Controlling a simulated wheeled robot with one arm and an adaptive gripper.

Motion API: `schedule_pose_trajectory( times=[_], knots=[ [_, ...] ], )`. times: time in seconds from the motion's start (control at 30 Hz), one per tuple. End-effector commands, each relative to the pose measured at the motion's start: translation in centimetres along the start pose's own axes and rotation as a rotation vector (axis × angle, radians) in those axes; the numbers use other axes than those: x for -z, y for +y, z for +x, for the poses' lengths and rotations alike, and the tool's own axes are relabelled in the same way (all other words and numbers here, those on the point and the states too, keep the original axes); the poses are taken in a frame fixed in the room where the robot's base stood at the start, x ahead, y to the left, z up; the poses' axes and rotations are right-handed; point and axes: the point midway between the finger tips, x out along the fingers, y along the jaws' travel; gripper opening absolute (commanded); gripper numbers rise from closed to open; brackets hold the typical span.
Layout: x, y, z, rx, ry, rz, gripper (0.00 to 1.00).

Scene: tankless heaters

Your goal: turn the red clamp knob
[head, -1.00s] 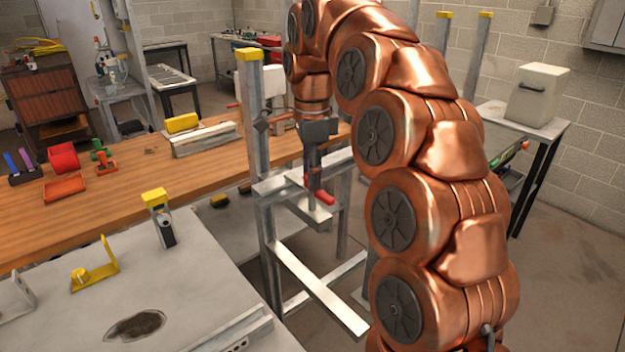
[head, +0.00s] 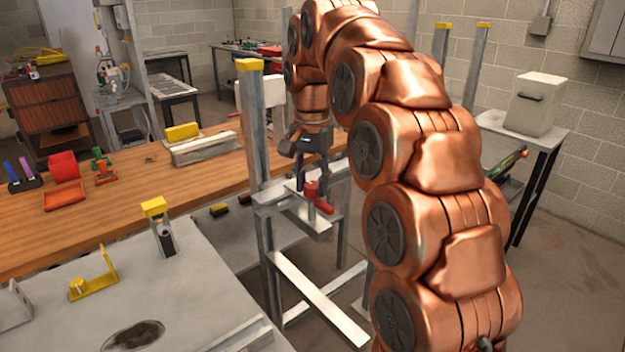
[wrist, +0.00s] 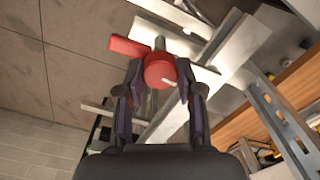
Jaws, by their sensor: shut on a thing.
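The red clamp knob (wrist: 160,71) has a rounded red hub and a red bar handle (wrist: 129,46) that points to the upper left in the wrist view. In the head view the knob (head: 312,189) sits on a grey metal clamp on the steel frame, with its red handle (head: 325,208) to the lower right. My gripper (wrist: 161,84) is shut on the knob's hub, with one dark finger on each side in the wrist view. It points down from above in the head view (head: 308,185), where the far finger is partly hidden.
The steel frame (head: 255,120) has an upright post with a yellow cap just left of my gripper. A wooden bench (head: 130,190) lies behind it to the left. A grey table (head: 190,290) with yellow-tipped brackets fills the front left. Open floor (head: 560,290) lies to the right.

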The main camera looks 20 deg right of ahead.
Motion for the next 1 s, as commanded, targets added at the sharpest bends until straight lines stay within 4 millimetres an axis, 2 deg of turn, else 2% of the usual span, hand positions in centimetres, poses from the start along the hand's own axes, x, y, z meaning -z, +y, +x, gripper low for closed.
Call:
schedule_pose_trajectory(
  times=[1.0],
  knots=[
    [0.11,-0.10,-0.19,0.002,0.007,-0.959,0.02]
  ],
)
